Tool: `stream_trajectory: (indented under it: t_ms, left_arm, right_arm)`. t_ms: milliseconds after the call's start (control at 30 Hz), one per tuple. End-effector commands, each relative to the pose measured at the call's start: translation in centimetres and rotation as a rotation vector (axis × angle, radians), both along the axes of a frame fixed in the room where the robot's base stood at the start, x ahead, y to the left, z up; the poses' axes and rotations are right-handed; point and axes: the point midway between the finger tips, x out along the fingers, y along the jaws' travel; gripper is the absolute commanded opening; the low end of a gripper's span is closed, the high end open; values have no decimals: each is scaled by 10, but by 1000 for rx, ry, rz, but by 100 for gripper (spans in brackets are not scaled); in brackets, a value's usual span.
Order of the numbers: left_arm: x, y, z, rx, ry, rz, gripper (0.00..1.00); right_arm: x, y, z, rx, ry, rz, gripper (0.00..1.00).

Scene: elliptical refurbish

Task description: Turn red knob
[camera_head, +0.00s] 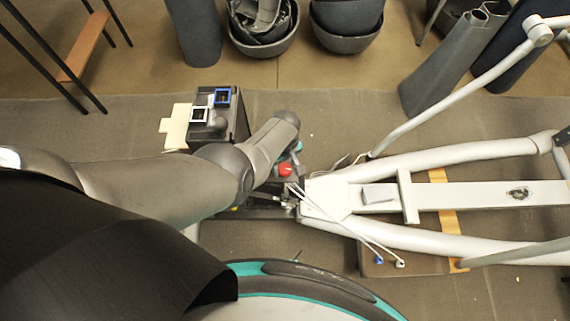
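The red knob (285,169) is a small round red part near the middle of the head view, by the front end of the white elliptical frame (330,196). My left arm comes in from the left, and its end reaches over beside the knob. My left gripper (292,155) is mostly hidden under my own wrist, just above the knob in the picture. I cannot tell whether its fingers touch the knob or how far apart they are. My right gripper is not in view.
A dark box (217,120) with a blue-framed part stands above my forearm. Loose cables (345,232) lie across the frame. Grey bins (347,22) and dark tubes (455,60) stand at the back. A wood-and-metal stool (83,48) is at upper left. The grey mat is clear around the bins.

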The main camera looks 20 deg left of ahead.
Motion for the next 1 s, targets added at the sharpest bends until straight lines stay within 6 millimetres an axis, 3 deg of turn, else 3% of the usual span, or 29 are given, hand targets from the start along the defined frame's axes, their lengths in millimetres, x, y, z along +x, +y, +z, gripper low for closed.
stream_trajectory:
  t_ms: [133,467,667,1000]
  left_arm:
    - [0,0,0,0,0,0,81]
    - [0,0,3,0,0,0,81]
    - [0,0,23,0,-1,0,81]
    - [0,0,73,-1,-1,0,81]
  right_arm:
    - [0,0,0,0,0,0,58]
    - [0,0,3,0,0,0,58]
    - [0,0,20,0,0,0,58]
    - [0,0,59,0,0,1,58]
